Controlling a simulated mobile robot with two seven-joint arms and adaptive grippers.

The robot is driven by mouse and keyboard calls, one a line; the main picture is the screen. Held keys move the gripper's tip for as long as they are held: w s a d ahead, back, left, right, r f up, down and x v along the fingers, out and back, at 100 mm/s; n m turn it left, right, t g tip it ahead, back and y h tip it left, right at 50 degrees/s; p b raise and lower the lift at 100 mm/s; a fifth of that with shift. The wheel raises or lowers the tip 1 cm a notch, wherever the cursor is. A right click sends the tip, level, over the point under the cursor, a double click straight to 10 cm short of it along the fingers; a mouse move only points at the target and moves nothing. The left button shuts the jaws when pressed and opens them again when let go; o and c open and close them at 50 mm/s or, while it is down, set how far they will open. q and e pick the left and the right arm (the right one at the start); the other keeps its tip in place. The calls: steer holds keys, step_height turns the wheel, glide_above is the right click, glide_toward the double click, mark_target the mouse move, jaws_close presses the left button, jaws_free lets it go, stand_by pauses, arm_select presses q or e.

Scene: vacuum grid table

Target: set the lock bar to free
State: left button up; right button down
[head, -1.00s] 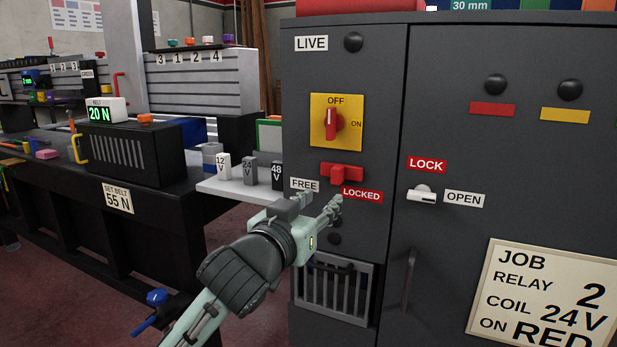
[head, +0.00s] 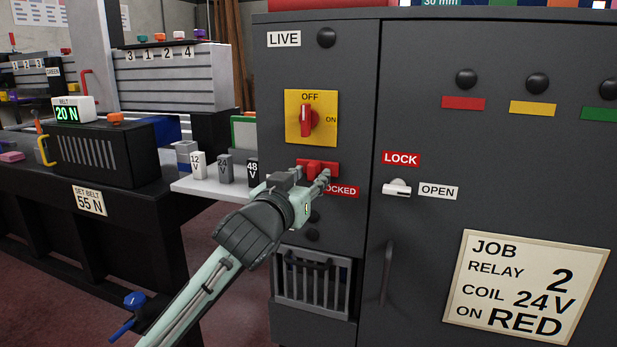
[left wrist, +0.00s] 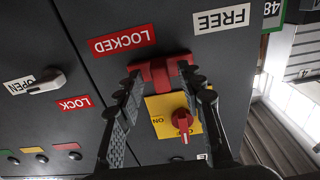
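The red lock bar (head: 318,165) is on the grey cabinet door below the yellow switch plate. In the left wrist view the bar (left wrist: 160,74) lies between the LOCKED label (left wrist: 123,39) and the FREE label (left wrist: 222,19). My left gripper (head: 324,176) is at the bar, and its fingers hide part of it. In the left wrist view its two fingers (left wrist: 161,78) are spread, one on each side of the bar's middle, with a gap between them. Contact with the bar cannot be made out. In the head view my gripper hides the FREE label. My right gripper is out of view.
The red rotary switch (head: 307,118) on its yellow plate (head: 325,133) sits just above the bar. The LOCK/OPEN latch (head: 397,188) is to the right. A white shelf with 12 V, 24 V and 48 V blocks (head: 225,169) is close on the left.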

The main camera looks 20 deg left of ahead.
arm_select(q)
jaws_close()
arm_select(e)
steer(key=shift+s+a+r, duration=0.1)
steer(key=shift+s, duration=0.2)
